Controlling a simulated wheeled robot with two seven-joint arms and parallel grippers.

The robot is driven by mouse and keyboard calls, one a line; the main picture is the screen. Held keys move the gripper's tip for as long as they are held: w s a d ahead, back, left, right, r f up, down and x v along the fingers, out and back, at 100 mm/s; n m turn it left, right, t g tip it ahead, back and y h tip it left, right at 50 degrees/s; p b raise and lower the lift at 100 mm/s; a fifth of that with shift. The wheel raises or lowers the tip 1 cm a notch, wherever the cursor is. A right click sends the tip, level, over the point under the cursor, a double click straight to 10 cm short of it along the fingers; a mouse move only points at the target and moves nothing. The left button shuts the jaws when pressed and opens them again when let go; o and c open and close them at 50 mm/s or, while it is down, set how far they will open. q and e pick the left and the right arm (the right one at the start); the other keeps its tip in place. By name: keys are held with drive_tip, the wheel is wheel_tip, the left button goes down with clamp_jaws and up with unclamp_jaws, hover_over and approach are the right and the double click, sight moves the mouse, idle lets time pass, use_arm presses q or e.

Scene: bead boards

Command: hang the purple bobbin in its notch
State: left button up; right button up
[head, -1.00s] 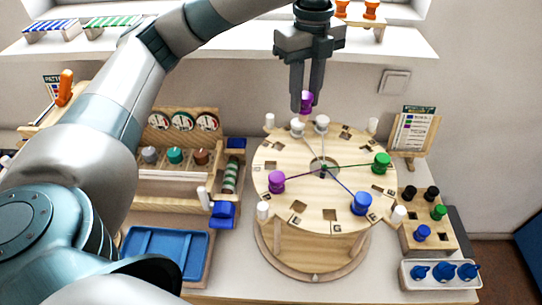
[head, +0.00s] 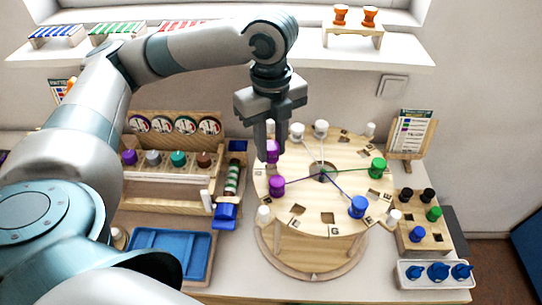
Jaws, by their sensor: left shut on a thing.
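My left gripper (head: 270,140) is shut on a purple bobbin (head: 273,152) and holds it at the left part of the round wooden board (head: 300,215). A second purple bobbin (head: 277,187) sits on the board just below it in the picture. Whether the held bobbin touches the board or a notch, I cannot tell. White bobbins (head: 297,131), a green bobbin (head: 378,167) and a blue bobbin (head: 357,207) stand around the board, with threads running to its middle. Dark square notches (head: 328,218) show along the rim. My right gripper is not in view.
A wooden rack (head: 165,190) with coloured spools stands left of the board, with a blue tray (head: 165,252) in front. At right are a bobbin block (head: 425,245), a white tray (head: 410,280) of blue pieces and a pattern card (head: 412,130).

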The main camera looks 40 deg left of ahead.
sight(271, 158)
use_arm(q)
wheel_tip(271, 158, down, 3)
drive_tip(key=shift+s+f+p, duration=0.1)
drive_tip(key=shift+f+p, duration=0.05)
drive_tip(key=shift+p, duration=0.4)
drive_tip(key=shift+f, duration=0.35)
drive_tip(key=o, duration=1)
drive_tip(key=shift+f, duration=0.1)
drive_tip(key=shift+o, duration=0.2)
wheel_tip(271, 158, up, 12)
drive_tip(key=shift+r+b, duration=0.15)
drive_tip(key=shift+b, duration=1.05)
